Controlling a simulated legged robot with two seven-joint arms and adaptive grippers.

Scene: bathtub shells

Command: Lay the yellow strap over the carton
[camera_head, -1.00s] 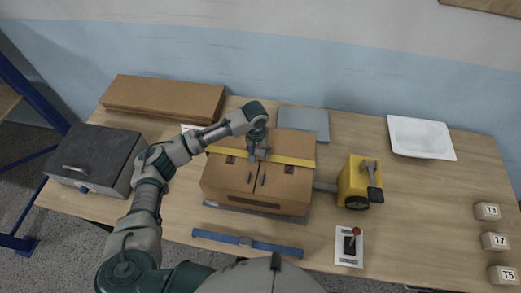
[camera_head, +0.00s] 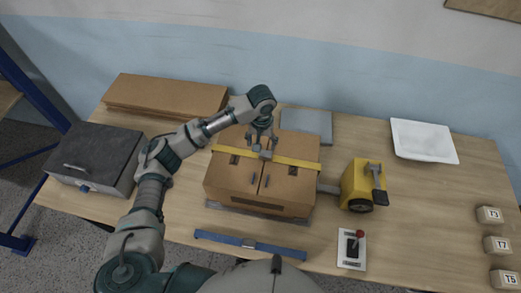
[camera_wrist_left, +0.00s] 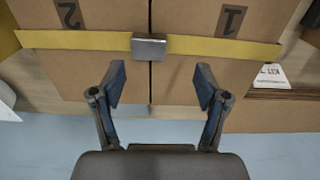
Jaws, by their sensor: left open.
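The brown carton (camera_head: 235,180) stands on the table, its top flaps meeting at a middle seam. The yellow strap (camera_head: 297,162) lies across the carton's top from side to side, with a grey metal buckle (camera_head: 266,155) at the seam. In the left wrist view, the strap (camera_wrist_left: 80,40) crosses the seam and its ends reach the carton's side edges; the buckle (camera_wrist_left: 148,47) shows clearly. My left gripper (camera_head: 262,144) is above the carton beside the buckle, open and empty; its two fingers (camera_wrist_left: 160,82) stand apart, clear of the strap. My right gripper is not in view.
A yellow machine (camera_head: 358,185) stands close right of the carton. A blue bar (camera_head: 222,239) and a red-knobbed switch panel (camera_head: 351,250) lie in front. A dark box (camera_head: 98,150), flat cardboard (camera_head: 165,95), a grey plate (camera_head: 307,121) and a white tray (camera_head: 423,141) surround it.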

